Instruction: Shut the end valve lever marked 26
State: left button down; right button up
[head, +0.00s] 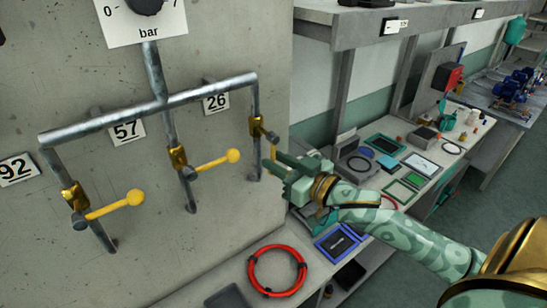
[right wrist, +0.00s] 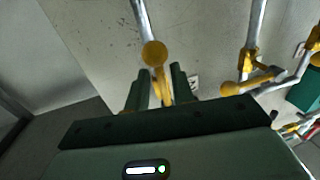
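The end valve (head: 257,127) by the tag marked 26 (head: 216,102) is a brass body on the rightmost vertical pipe. In the head view its lever is mostly hidden by my right gripper (head: 271,159). In the right wrist view a yellow lever with a round knob (right wrist: 154,53) shows ahead, its bar running down between the two green fingers of my right gripper (right wrist: 159,88). The fingers stand apart, one on each side of the bar, with some gap visible. I cannot tell whether either finger touches it. My left gripper is not in view.
Two other valves with yellow levers (head: 213,161) (head: 115,206) sit left, by the tags 57 (head: 126,131) and 92 (head: 16,169); their levers stick out rightward. A red hose ring (head: 277,270) and a blue tray (head: 340,243) lie below. A cluttered bench stands right.

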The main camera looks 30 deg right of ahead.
jog(key=shift+x, duration=0.8)
grip_shut()
